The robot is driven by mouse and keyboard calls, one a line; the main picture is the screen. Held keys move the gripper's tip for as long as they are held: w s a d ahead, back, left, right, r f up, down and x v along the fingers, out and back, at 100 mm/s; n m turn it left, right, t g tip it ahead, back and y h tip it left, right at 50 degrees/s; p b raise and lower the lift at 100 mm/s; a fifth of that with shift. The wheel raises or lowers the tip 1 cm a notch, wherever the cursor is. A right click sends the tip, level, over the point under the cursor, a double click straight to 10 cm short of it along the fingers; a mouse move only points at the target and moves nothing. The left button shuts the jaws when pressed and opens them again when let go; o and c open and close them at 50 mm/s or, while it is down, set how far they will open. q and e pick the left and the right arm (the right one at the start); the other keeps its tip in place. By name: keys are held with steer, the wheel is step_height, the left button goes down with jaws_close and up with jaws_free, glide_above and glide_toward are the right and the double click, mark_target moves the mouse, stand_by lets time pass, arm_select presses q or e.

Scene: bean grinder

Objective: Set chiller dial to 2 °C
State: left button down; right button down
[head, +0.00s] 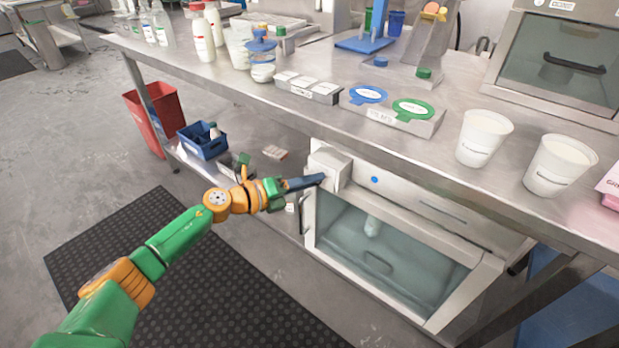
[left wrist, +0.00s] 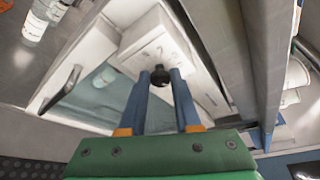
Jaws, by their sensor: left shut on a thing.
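The chiller (head: 390,250) stands under the steel table, with a glass front and a white control box (head: 329,168) at its upper left corner. In the left wrist view the control box (left wrist: 152,45) carries faint markings and a black dial (left wrist: 160,76). My left gripper (head: 318,180) reaches the control box from the left. In the left wrist view its blue fingers (left wrist: 160,78) are shut on the dial, one on each side. The dial's setting cannot be read. My right gripper is not in view.
The steel table's edge (head: 300,120) overhangs the chiller just above my left gripper. White cups (head: 484,138), labelled lids (head: 413,109) and bottles stand on top. A blue crate (head: 203,141) sits on the lower shelf at the left.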

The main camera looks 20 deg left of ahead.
arm_select(q)
steer(key=shift+f, duration=0.1)
stand_by(0.3)
steer(key=c, duration=0.6)
jaws_free()
steer(key=v, duration=0.7)
